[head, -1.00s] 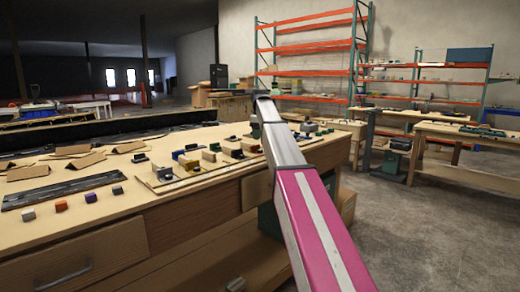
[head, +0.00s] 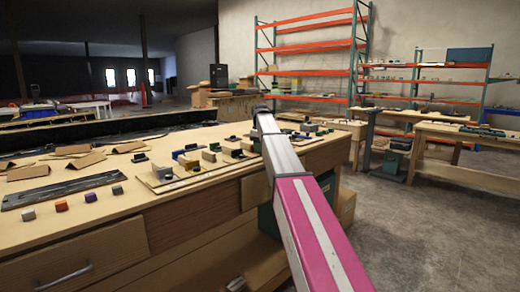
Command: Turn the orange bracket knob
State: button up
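A pale board (head: 156,184) on the wooden workbench carries a row of small console parts. Among them are a black piece (head: 165,173), a yellow piece (head: 188,165), a tan block (head: 208,155) and a dark green piece (head: 232,150). The parts are too small for me to tell which is the orange bracket knob. My pink and grey arm reaches forward over the right end of the board and hides part of the row. My gripper's fingers do not show; the far end of the arm is a dark cap above the bench.
Small cubes, grey (head: 28,213), orange (head: 61,205), purple (head: 89,197) and dark purple (head: 117,190), lie at the bench's (head: 150,205) front left. A dark flat strip (head: 60,191) lies behind them. Open floor (head: 440,235) is on the right.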

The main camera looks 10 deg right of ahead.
jog(key=shift+m, duration=0.3)
jog(key=m, duration=0.3)
jog(key=shift+m, duration=1.9)
jog(key=o, duration=1)
jog(key=shift+c, duration=0.2)
